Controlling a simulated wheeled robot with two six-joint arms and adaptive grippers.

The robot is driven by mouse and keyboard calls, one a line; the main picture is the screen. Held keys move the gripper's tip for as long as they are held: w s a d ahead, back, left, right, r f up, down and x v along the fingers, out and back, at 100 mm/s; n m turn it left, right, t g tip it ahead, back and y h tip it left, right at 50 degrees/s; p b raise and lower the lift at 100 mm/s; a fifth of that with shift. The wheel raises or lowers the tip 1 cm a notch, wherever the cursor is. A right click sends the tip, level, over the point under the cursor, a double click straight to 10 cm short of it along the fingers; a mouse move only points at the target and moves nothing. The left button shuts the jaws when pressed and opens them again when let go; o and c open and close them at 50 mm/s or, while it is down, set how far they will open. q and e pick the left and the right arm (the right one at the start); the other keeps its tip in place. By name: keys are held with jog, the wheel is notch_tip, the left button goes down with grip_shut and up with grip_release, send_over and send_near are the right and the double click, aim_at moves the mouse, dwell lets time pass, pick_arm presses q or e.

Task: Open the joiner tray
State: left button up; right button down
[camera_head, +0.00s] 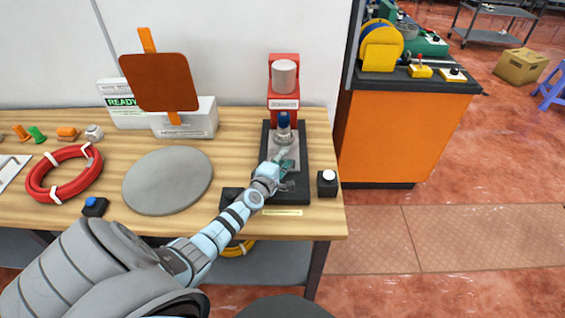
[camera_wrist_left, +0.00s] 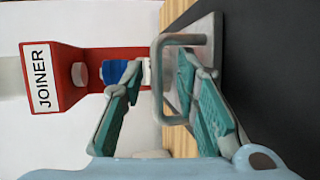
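The joiner (camera_head: 284,103) is a red machine with a grey cylinder on top, at the back right of the wooden table. Its labelled red head also shows in the left wrist view (camera_wrist_left: 52,78). The joiner tray (camera_head: 272,153) is a grey metal plate low at its front, above a black base. In the wrist view the tray's grey loop handle (camera_wrist_left: 157,85) stands out from the plate. My left gripper (camera_head: 286,164) is at the handle. Its teal fingers (camera_wrist_left: 160,70) are apart, one on each side of the handle bar, with gaps visible. My right gripper is out of view.
A blue-topped part (camera_head: 284,122) stands under the joiner's head. A black box with a white button (camera_head: 327,183) is right of the base. Left are a grey round plate (camera_head: 168,181), a red coil (camera_head: 44,190) and an orange panel (camera_head: 158,82).

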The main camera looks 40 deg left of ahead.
pick_arm(q)
grip_shut()
dwell(0.3)
